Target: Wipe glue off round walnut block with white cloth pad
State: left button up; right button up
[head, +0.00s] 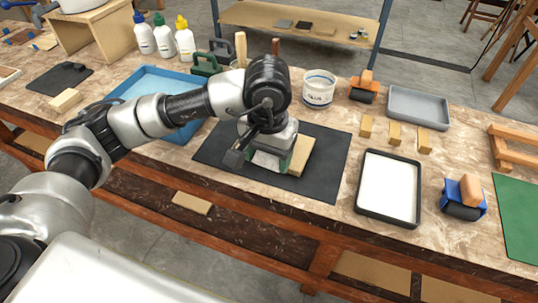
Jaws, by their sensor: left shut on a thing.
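My left gripper (262,154) points down over the black mat (335,150), near its middle. It is shut on what looks like the white cloth pad (266,161), of which a small pale patch shows between dark and green parts. A light tan wooden piece (302,156) lies on the mat just right of the gripper, partly covered by it. I cannot tell whether the pad touches this piece. I cannot make out a round walnut block; my arm and gripper hide part of the mat. My right gripper is out of view.
Right of the mat are a black tray with a white inside (388,188), a blue roller holder (463,197) and small wooden blocks (395,133). A white glue tub (319,88) and a grey tray (418,106) stand behind. A blue tray (150,82) lies left, under my arm.

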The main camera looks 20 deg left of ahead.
pick_arm(q)
jog(key=shift+r+p, duration=1)
jog(key=shift+r, duration=2.15)
